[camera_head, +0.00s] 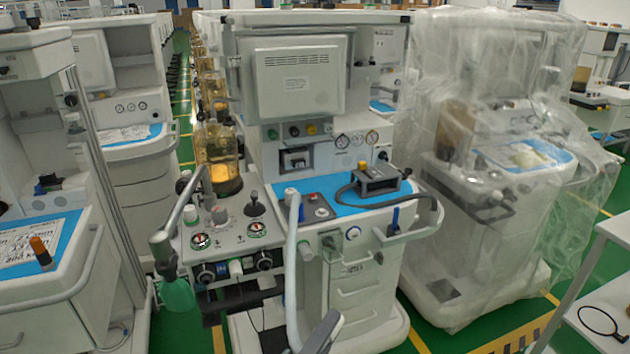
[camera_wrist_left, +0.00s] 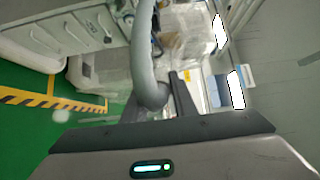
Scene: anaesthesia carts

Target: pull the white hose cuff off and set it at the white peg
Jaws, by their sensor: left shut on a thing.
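A pale hose (camera_head: 291,262) rises from the bottom edge of the head view to the top of the middle cart. My left gripper (camera_head: 321,333) shows only in part at the bottom edge, beside the hose. In the left wrist view the hose (camera_wrist_left: 145,50) looks grey and bends down between the dark fingers of the left gripper (camera_wrist_left: 156,103), which is shut on its end. The white cuff is hidden between the fingers. A white peg (camera_head: 235,268) appears to stand in the row of fittings on the cart's front. The gripper is apart from it, lower and to the right.
The middle cart's blue worktop (camera_head: 340,202) carries a black bracket. A grey arm-like bar with a green bag (camera_head: 178,295) hangs at the left of the cart. A plastic-wrapped cart (camera_head: 480,190) stands to the right. Green floor shows between the carts.

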